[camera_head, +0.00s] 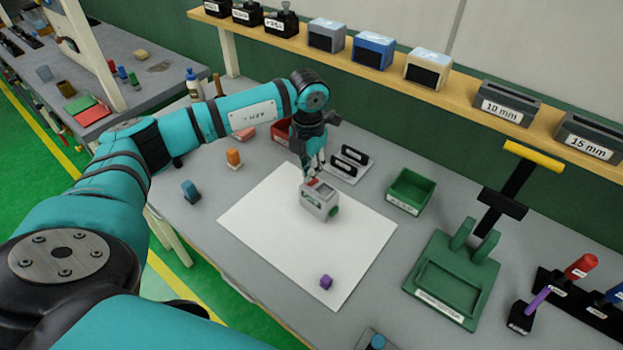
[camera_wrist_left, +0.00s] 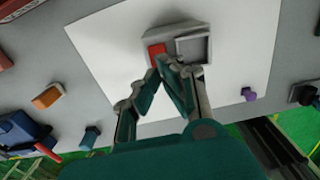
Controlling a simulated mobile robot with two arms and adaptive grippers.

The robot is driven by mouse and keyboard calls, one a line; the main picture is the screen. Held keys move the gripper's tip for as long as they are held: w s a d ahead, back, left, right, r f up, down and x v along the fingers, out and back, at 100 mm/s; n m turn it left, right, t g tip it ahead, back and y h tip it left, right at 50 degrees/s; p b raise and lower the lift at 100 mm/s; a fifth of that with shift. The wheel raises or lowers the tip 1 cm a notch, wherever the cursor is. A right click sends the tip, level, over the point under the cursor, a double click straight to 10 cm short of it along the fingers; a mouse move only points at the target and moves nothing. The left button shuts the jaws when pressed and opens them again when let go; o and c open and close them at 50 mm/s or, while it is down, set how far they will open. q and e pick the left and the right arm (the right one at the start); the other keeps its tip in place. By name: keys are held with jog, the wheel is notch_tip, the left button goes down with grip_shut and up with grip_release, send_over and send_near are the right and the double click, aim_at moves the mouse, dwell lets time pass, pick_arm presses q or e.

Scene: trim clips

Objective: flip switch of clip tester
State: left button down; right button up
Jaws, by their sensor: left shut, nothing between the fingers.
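The clip tester (camera_head: 319,202) is a small grey box on the white sheet (camera_head: 262,223) on the table. It has a red switch on top and a green part on its right side. My left gripper (camera_head: 313,175) is shut and empty, pointing down at the top of the tester, close to the red switch. In the left wrist view the fingertips (camera_wrist_left: 163,62) are together just beside the red switch (camera_wrist_left: 156,52); I cannot tell whether they touch it. The tester (camera_wrist_left: 190,46) also shows its grey recessed window there. My right gripper is not in view.
A purple block (camera_head: 326,282) lies on the sheet's near part. A green bin (camera_head: 410,191) and a green press (camera_head: 452,278) stand to the right. A rack with black handles (camera_head: 350,163) is behind the tester. Orange (camera_head: 234,157) and blue (camera_head: 191,191) blocks lie to the left.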

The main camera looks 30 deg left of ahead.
aim_at(309, 183)
pick_arm(q)
jog(key=shift+f+b, duration=0.55)
jog(key=shift+f, duration=0.2)
jog(key=shift+s+f+b, duration=0.1)
jog(key=shift+f+b, duration=0.3)
jog(key=shift+f, duration=0.15)
dwell(0.4)
jog(key=shift+r, duration=0.1)
jog(key=shift+r+p, duration=0.65)
jog(key=shift+r, duration=0.2)
jog(key=shift+r+p, duration=1.5)
jog(key=shift+r, duration=1.1)
